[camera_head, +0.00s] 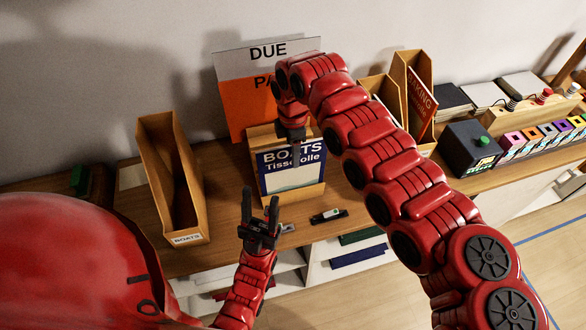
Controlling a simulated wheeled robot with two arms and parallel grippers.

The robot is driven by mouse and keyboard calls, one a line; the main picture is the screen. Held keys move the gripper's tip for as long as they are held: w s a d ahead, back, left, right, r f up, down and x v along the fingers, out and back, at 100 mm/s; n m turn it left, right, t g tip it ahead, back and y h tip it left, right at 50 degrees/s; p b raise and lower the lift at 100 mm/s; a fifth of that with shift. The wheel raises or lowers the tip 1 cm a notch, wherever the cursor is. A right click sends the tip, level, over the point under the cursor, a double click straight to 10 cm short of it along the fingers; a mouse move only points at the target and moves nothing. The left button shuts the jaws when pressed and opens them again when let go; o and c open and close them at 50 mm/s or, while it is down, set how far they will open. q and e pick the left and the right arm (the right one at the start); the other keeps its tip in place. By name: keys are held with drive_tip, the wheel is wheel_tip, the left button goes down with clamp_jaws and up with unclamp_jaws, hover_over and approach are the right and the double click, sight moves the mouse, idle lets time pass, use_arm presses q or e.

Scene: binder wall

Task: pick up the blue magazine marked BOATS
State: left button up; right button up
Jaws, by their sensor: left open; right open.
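My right gripper (296,152) hangs down from above in front of the cover's upper part and hides some of the lettering. It is open, with its fingers seen nearly edge-on; I cannot tell whether they touch the magazine. My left gripper (261,212) is open and empty, with its fingers pointing up, below and left of the magazine, apart from it.
A tall holder (168,170) labelled BOATS stands empty at the left. At the right are a red magazine (420,105), a dark box with a green button (470,150) and colourful boxes. A small dark item (328,216) lies near the front edge.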

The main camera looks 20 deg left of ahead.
clamp_jaws()
idle(1.4)
